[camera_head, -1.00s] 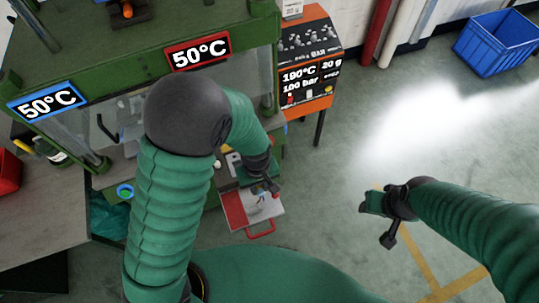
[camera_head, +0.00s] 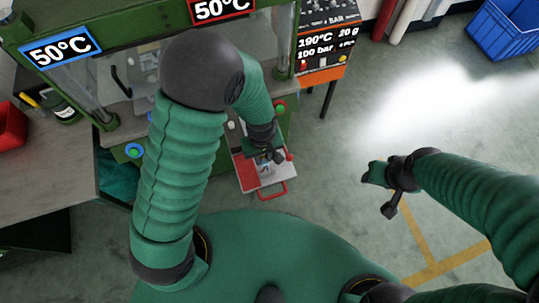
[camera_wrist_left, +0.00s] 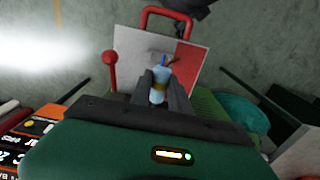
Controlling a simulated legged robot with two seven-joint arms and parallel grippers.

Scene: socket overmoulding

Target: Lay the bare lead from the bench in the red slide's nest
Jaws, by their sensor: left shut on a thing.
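The red slide is a pale plate (camera_wrist_left: 130,48) with a red part (camera_wrist_left: 186,60) and a red handle (camera_wrist_left: 167,14) in the left wrist view. In the head view its red part (camera_head: 246,174) and handle (camera_head: 272,191) stick out from the front of the green press. My left gripper (camera_wrist_left: 158,88) is over the plate, shut on the lead (camera_wrist_left: 158,93), a pale blue piece with a brass-coloured band and thin coloured wire ends. In the head view my left gripper (camera_head: 275,156) hides much of the plate. The nest cannot be made out. My right gripper (camera_head: 374,174) is off to the right, clear of the slide.
A grey bench (camera_head: 60,165) is at left. Open floor lies to the right, with a blue crate (camera_head: 505,32).

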